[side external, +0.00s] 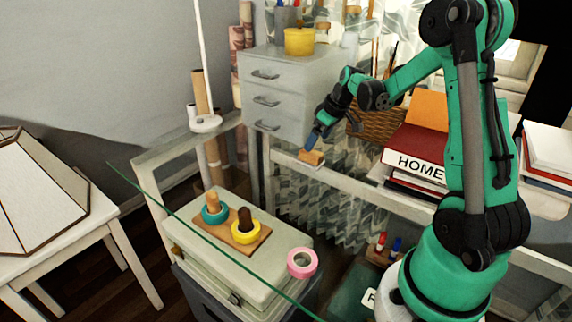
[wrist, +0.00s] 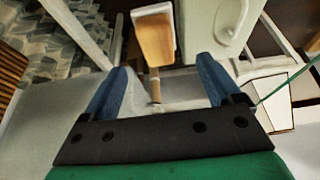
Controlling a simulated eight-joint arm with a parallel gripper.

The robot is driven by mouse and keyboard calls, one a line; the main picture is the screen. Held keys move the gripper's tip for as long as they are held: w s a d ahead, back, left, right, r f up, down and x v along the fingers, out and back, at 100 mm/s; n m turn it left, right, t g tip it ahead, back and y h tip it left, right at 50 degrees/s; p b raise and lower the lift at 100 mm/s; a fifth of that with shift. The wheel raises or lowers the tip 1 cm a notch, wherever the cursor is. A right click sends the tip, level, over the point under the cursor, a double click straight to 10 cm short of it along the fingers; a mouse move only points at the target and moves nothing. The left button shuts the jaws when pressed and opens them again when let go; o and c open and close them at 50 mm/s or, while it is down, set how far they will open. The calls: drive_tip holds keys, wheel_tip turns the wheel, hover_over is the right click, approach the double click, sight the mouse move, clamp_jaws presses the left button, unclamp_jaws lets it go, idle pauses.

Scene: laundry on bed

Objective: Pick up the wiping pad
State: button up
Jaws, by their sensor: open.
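The wiping pad (side external: 312,157) looks like a small tan block with a white edge underneath. In the side view it lies at the white rail below the drawer unit. A tan, white-edged block in the wrist view (wrist: 155,38) appears to be this pad, just beyond and between my fingertips. My gripper (side external: 315,143) points down at the pad from above, with its blue fingertips very close to it. In the wrist view my gripper (wrist: 162,70) has its two blue fingers spread wide with nothing held. I cannot tell whether a finger touches the pad.
A grey drawer unit (side external: 268,92) stands behind the gripper. A wicker basket (side external: 376,126) and stacked books (side external: 416,164) lie to the right. A pale case (side external: 225,270) with a ring board (side external: 246,248) and pink tape roll (side external: 302,263) is in front. Patterned curtain hangs below.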

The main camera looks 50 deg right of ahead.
drive_tip(key=shift+x, duration=2.85)
drive_tip(key=shift+d, duration=0.1)
clamp_jaws()
wheel_tip(320, 180, up, 20)
